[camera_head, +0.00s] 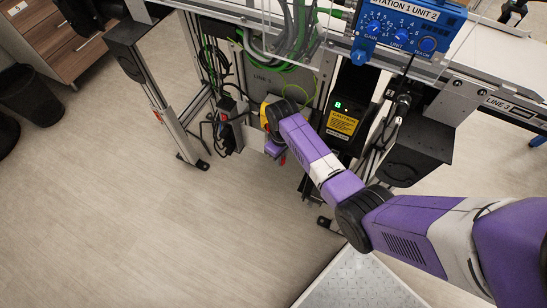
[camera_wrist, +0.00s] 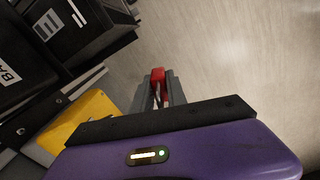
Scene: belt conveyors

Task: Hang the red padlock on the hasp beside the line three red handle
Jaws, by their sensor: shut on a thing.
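My gripper (camera_wrist: 159,97) is shut on the red padlock (camera_wrist: 157,75), which sticks out past the fingertips in the wrist view. In the head view a bit of the red padlock (camera_head: 283,160) shows at the end of my gripper (camera_head: 278,152), low in front of the conveyor frame. A yellow part (camera_head: 265,114) is partly hidden behind my wrist; a yellow surface (camera_wrist: 80,122) also shows left of my gripper in the wrist view. I cannot make out the red handle or the hasp.
A black box with a green display and yellow label (camera_head: 343,122) stands right of my wrist. Cables (camera_head: 213,65) hang left of the panel. A frame leg (camera_head: 170,115) stands farther left. Open floor (camera_head: 110,210) lies in front; dark boxes (camera_wrist: 70,35) fill the wrist view's upper left.

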